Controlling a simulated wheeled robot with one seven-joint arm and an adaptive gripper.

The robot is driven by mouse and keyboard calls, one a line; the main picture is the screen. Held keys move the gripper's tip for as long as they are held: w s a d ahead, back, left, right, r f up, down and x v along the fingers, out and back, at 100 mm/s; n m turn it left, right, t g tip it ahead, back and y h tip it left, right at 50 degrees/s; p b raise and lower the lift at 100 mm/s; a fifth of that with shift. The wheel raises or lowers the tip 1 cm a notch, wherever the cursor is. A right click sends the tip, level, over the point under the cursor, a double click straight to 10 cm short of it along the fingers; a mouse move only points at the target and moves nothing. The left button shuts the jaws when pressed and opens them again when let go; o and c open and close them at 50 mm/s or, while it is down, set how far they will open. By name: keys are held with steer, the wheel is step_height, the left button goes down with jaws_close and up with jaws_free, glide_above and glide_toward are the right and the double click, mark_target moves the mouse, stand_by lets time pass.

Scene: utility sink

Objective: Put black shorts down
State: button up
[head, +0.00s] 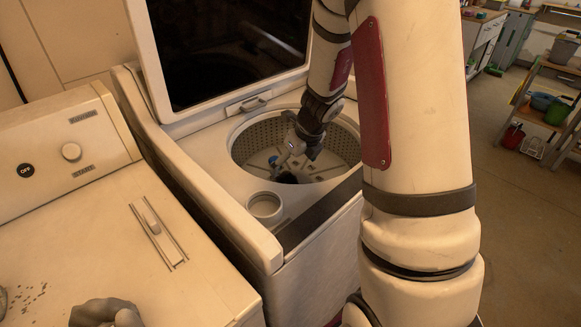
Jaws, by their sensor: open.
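My gripper (287,160) reaches down through the round opening of the washing machine (320,225) and is inside its drum (258,135). The gripper is open, though its fingers are small and partly hidden in this view. A small dark patch (287,178) shows low in the drum, just under the gripper. It looks like black cloth, perhaps the black shorts, but I cannot tell its shape or whether it touches the fingers.
The washer's lid (228,50) stands raised behind the opening. A second appliance (105,215) stands at the left, with a grey lumpy object (106,312) on its front. A shelf (548,105) stands far right; floor (525,200) between is clear.

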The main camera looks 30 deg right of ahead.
steer(key=s+a+r+n+y, duration=0.1)
steer(key=s+a+r+n, duration=0.5)
steer(key=a+r+n, duration=0.25)
steer(key=s+a+r+n+y, duration=0.2)
steer(key=s+a+r+n, duration=0.3)
steer(key=a+r+n, duration=0.4)
steer(key=s+r+n+g+h, duration=0.1)
steer(key=s+n, duration=0.7)
steer(key=s, duration=0.1)
steer(key=s+d+r+n+g+h, duration=0.1)
steer(key=s+n+h, duration=0.1)
steer(key=s+n, duration=0.7)
steer(key=shift+s+d+r, duration=0.25)
steer(key=shift+s+r, duration=0.1)
steer(key=shift+s, duration=0.05)
